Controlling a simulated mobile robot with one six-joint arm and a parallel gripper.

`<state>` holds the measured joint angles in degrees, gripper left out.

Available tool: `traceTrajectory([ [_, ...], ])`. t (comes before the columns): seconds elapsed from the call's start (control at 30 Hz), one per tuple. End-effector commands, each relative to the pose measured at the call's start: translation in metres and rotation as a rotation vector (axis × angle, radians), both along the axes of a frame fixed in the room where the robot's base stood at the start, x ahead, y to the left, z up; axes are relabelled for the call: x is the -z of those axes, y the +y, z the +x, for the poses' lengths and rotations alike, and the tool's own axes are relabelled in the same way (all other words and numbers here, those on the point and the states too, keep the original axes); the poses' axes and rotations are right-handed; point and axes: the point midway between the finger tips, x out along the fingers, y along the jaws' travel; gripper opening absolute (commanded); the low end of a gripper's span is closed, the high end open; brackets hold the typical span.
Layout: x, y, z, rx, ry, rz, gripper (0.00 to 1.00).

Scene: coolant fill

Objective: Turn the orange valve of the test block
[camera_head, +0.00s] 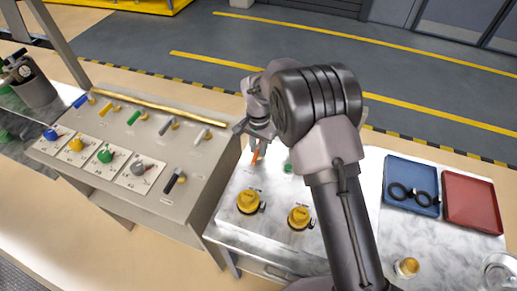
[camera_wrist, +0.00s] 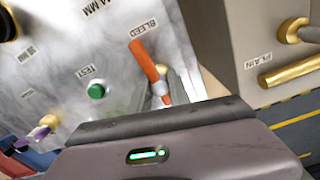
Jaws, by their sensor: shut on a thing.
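The orange valve (camera_head: 255,156) is a slim orange lever on the pale metal test block (camera_head: 229,214). In the wrist view the orange lever (camera_wrist: 146,62) lies beside the label BLEED, slanting down into my gripper (camera_wrist: 168,92). My gripper (camera_head: 257,142) is shut on the lever's lower end in that view. The fingers partly hide that end. A green button (camera_wrist: 96,91) marked TEST is on the block near the lever. In the head view my arm covers part of the block to the right of the valve.
Two yellow caps (camera_head: 248,201) (camera_head: 299,217) stand on the block in front of the valve. A grey panel (camera_head: 150,120) with several coloured levers and knobs adjoins on the left. A blue tray (camera_head: 405,172) holding black rings and a red tray (camera_head: 471,195) lie at right.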

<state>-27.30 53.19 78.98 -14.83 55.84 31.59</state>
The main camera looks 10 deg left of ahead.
Motion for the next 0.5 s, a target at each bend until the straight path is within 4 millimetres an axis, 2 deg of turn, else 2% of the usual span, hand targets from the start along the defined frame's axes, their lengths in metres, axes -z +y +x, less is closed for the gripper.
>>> traceTrajectory([
  [0.5,-0.0013,0.0002,0.0008,0.033,-0.003,0.001,0.0],
])
